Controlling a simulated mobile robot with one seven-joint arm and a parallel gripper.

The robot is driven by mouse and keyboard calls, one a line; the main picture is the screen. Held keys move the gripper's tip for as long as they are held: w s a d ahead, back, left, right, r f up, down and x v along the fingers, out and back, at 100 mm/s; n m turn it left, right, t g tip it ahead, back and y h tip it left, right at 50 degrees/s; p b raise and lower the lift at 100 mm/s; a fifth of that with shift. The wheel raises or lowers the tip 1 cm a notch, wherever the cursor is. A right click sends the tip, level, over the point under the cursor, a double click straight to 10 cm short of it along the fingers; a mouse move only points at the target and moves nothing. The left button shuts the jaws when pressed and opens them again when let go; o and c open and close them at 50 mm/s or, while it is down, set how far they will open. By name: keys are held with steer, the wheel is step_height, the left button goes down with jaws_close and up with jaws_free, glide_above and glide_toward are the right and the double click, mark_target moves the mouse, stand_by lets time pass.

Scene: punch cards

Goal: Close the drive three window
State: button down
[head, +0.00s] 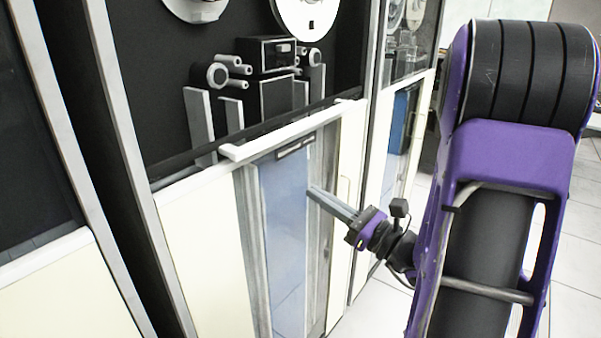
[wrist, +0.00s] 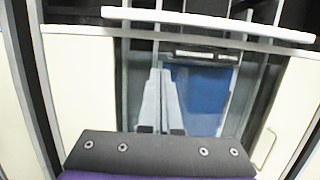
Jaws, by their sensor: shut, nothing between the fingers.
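A tape drive cabinet with reels (head: 305,12) stands in front of me; no number is legible to confirm it is drive three. A white handle bar (head: 290,132) crosses its front below the tape heads. It also runs across the top of the wrist view (wrist: 210,22). A dark glassy edge (head: 250,134) lies just behind and above the bar, seemingly the window's. My gripper (head: 314,193) is shut and empty, below the bar, before the blue-tinted centre panel (head: 285,225). Its fingers (wrist: 160,85) point at that panel in the wrist view; contact cannot be told.
Cream panels (head: 205,250) flank the centre panel. A neighbouring cabinet with a blue panel (head: 398,122) stands to the right, and another cabinet (head: 50,290) stands at the left. A thin handle (wrist: 264,148) shows at lower right in the wrist view. Tiled floor (head: 380,310) is clear below.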

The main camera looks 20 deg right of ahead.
steer(key=x, duration=0.8)
steer(key=shift+w+a+r, duration=0.15)
steer(key=shift+a, duration=0.1)
steer(key=r, duration=0.4)
steer(key=shift+w+a+p, duration=0.1)
steer(key=shift+w+p, duration=0.15)
steer(key=shift+p, duration=0.15)
steer(key=shift+r, duration=0.1)
